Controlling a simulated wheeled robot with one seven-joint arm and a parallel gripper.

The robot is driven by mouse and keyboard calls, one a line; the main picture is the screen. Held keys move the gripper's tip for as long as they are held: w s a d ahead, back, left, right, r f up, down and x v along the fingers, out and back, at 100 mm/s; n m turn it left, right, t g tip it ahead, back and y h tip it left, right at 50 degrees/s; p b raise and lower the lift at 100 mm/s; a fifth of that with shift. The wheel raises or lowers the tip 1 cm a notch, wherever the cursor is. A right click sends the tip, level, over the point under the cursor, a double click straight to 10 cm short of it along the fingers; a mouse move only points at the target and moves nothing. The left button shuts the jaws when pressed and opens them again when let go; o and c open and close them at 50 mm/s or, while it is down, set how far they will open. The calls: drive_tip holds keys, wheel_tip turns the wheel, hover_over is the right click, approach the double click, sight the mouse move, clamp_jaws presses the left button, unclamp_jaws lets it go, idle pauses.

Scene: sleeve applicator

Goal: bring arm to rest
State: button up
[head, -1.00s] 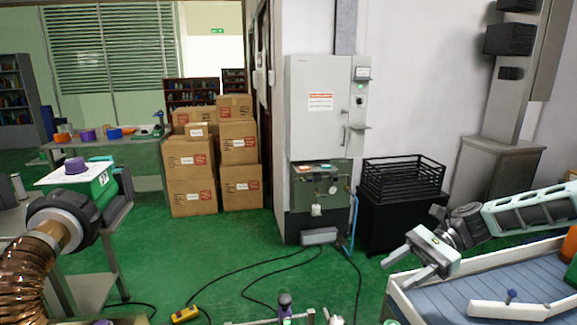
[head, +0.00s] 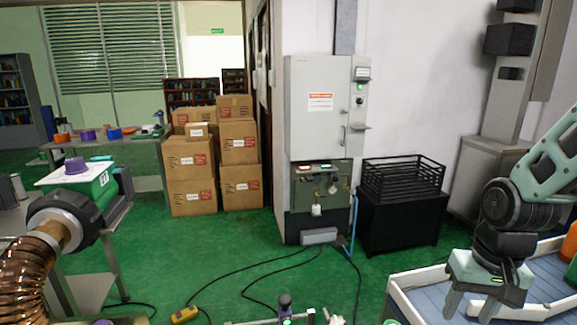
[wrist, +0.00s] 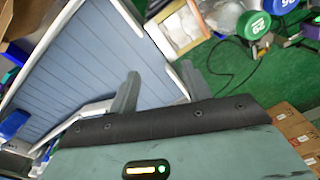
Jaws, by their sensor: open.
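My gripper (head: 484,304) is at the lower right of the head view, with its fingers pointing down over the blue slatted tray (head: 548,270) with a white rim. Its two fingers are spread apart with nothing between them. In the wrist view the fingers (wrist: 160,88) also show apart and empty, with the blue slatted surface (wrist: 85,70) to their left and green floor to their right. My arm rises from the gripper to the right edge of the head view.
A black crate (head: 402,180) on a black stand and a grey cabinet (head: 318,110) stand behind. Stacked cardboard boxes (head: 190,160) are left of it. A copper ribbed hose (head: 28,270) is at the left. Cables cross the open green floor (head: 240,260).

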wheel_tip(320, 180, up, 4)
drive_tip(key=s+d+f+n+t, duration=0.1)
drive_tip(key=s+n+t, duration=0.1)
drive_tip(key=s+a+f+n+g+b, duration=0.1)
drive_tip(key=s+a+f+n+b, duration=0.2)
drive_tip(key=a, duration=0.6)
drive_tip(key=s+a+f+n+g+b, duration=0.1)
drive_tip(key=s+a+f+n+b, duration=0.3)
drive_tip(key=s+a+b, duration=0.3)
drive_tip(key=s+a, duration=0.2)
drive_tip(key=s, duration=0.1)
drive_tip(key=shift+f+n, duration=0.25)
drive_tip(key=shift+n, duration=0.15)
idle(0.7)
